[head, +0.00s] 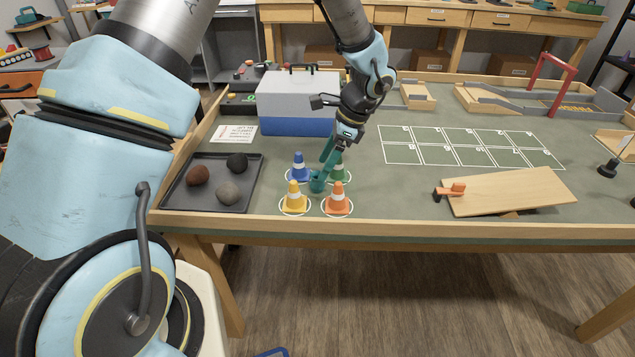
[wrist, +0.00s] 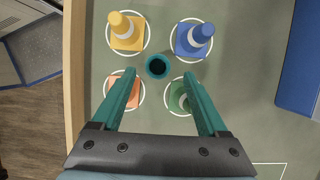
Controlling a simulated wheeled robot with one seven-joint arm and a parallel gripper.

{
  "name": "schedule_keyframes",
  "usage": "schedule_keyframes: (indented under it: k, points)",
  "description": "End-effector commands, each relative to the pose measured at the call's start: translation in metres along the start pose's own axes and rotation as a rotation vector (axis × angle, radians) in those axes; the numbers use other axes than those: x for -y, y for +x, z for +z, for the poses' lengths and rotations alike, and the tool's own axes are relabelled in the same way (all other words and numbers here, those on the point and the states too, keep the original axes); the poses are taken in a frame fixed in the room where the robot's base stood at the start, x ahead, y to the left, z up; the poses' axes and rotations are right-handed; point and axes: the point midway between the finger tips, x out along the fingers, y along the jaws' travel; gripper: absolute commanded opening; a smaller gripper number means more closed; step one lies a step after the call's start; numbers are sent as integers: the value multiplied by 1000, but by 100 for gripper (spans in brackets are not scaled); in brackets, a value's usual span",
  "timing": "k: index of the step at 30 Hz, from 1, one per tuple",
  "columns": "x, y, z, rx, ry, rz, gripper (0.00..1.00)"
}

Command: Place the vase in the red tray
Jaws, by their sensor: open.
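The vase appears as a small teal round vessel with a dark opening; in the wrist view the vase (wrist: 157,66) stands among the traffic cones, just beyond my fingertips. In the head view the vase (head: 317,183) is between the yellow and orange cones, partly overlapped by my fingers. My gripper (head: 329,160) points down over the cones. In the wrist view my gripper (wrist: 160,80) is open, its two teal fingers spread apart with nothing between them. I see no red tray in either view.
Yellow (head: 294,197), orange (head: 337,198), blue (head: 299,167) and green (head: 338,171) cones stand closely around the vase. A dark tray (head: 208,206) with rocks lies left. A grey-blue box (head: 297,103) stands behind. A tilted wooden board (head: 512,190) lies right.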

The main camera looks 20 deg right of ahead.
Motion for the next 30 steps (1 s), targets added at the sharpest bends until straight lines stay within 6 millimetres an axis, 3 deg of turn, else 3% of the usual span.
schedule_keyframes:
  k: [9,18,30]
  points:
    - [-4,42,2,1,1,4,76]
    - [-4,48,1,-1,-1,2,76]
    - [-4,47,1,-1,-1,2,31]
